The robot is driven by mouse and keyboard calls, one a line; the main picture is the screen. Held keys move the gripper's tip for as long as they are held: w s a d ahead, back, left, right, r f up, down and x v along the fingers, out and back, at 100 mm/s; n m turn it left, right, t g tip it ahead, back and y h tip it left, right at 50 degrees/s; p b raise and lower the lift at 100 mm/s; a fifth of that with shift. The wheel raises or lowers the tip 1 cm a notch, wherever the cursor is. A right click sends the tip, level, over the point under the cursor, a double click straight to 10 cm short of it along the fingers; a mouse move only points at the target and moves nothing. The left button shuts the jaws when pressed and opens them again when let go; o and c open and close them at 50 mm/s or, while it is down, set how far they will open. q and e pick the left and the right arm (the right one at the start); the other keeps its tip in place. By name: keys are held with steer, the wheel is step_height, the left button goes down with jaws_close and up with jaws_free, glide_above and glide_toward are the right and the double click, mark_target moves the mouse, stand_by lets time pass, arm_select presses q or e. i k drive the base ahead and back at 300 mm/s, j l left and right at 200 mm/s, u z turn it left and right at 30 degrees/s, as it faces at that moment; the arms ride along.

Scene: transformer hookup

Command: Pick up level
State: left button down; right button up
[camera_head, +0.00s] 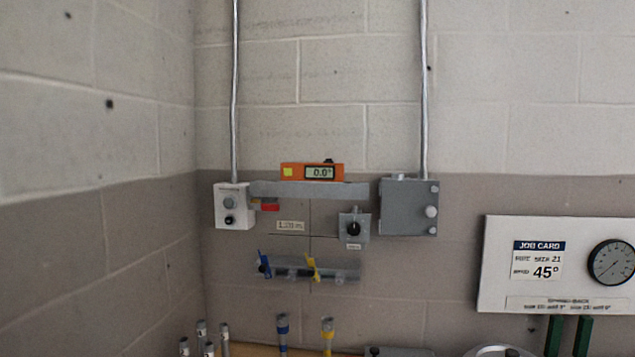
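The level (312,172) is an orange box with a small display reading 0.0° and a yellow square on its left part. It rests on top of a grey horizontal ledge (345,190) on the wall, between two wall boxes. Neither of my grippers shows in the head view.
A white control box (234,205) and a grey box (408,206) flank the ledge, each with a conduit above. A rail with blue and yellow handles (335,275) is below. A job card board (555,264) reading 45° hangs at right. Several upright fittings (327,336) stand at the bottom.

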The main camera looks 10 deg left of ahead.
mark_target(327, 172)
steer(key=i+j+z, duration=0.1)
steer(key=z, duration=0.25)
steer(key=i+j+z, duration=0.15)
steer(key=i+z, duration=0.25)
steer(key=i+j+z, duration=0.1)
steer(key=z, duration=0.25)
steer(key=j, duration=0.1)
